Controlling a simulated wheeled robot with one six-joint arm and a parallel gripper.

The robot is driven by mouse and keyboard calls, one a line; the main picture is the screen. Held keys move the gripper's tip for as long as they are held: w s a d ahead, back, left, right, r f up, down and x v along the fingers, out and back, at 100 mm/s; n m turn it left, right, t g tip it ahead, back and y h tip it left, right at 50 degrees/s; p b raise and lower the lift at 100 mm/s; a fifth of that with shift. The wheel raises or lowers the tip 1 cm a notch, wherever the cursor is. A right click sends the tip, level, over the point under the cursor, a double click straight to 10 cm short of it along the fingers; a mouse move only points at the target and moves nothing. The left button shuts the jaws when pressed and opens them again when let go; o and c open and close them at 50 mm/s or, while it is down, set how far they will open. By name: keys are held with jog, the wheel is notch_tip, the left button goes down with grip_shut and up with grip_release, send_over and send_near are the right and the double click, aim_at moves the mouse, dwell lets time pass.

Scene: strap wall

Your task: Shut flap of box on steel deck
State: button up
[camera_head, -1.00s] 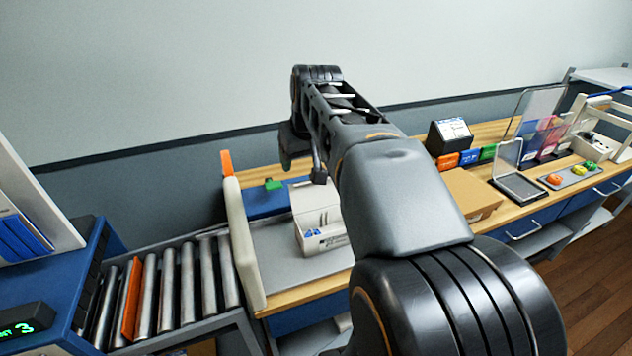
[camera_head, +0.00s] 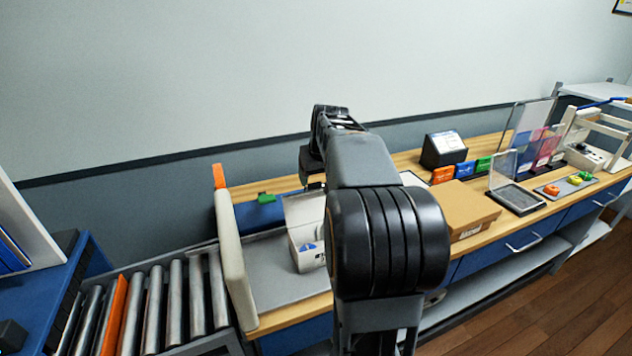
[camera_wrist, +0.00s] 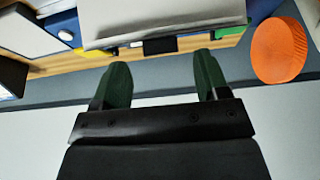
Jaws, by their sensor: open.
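The white box (camera_head: 308,252) stands on the grey steel deck (camera_head: 262,278). Its flap (camera_head: 303,208) stands up at the back, so the box is open, and small blue marks show at its front. My arm hides the box's right part. My gripper (camera_wrist: 160,72) is open, with two green fingers apart and nothing between them. In the wrist view a pale grey-white panel (camera_wrist: 165,18) lies just beyond the fingertips; it may be the flap, but I cannot tell for sure. In the head view my gripper is mostly hidden behind my wrist, above and behind the box.
A cream padded side wall (camera_head: 230,255) bounds the deck on the left, near an orange piece (camera_head: 219,176). A roller conveyor (camera_head: 165,300) lies further left. A cardboard box (camera_head: 460,208) and a black-framed clear-lidded case (camera_head: 516,196) stand to the right.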

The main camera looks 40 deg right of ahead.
aim_at(315, 184)
jog(key=shift+x, duration=1.55)
grip_shut()
jog(key=shift+d, duration=0.1)
